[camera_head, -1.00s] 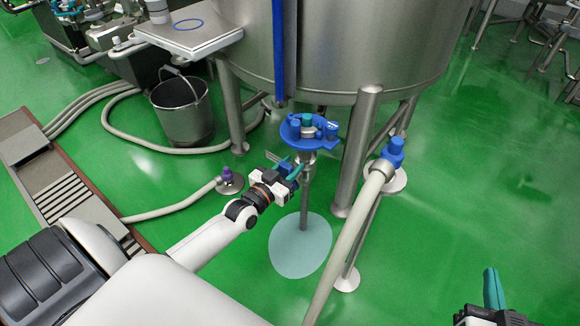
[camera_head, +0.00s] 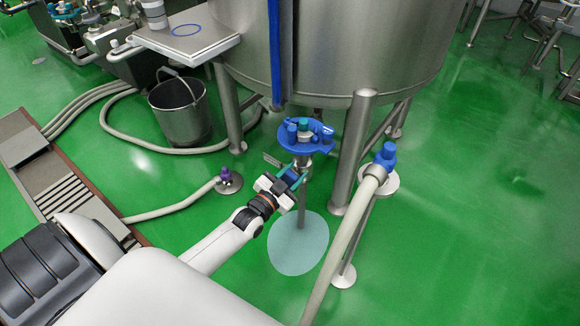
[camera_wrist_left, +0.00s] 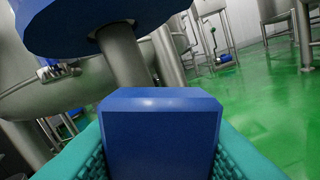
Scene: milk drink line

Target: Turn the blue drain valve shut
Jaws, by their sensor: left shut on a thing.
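My left gripper (camera_head: 293,180) is beneath the outlet of the steel tank, beside a thin vertical pipe. It is shut on the blue drain valve handle. In the left wrist view the handle is a blue block (camera_wrist_left: 160,135) between the two teal finger pads. In the head view the handle is small and mostly hidden by the fingers. A round blue tray (camera_head: 318,138) with small blue and teal items sits just above the gripper. Its underside (camera_wrist_left: 90,25) shows at the top of the wrist view. My right gripper is out of view.
The steel tank (camera_head: 345,50) and its leg (camera_head: 353,150) stand close behind and right. A thick hose (camera_head: 342,240) with a blue fitting (camera_head: 386,155) is to the right. A pale puddle (camera_head: 298,250) lies below. A bucket (camera_head: 181,108) stands back left.

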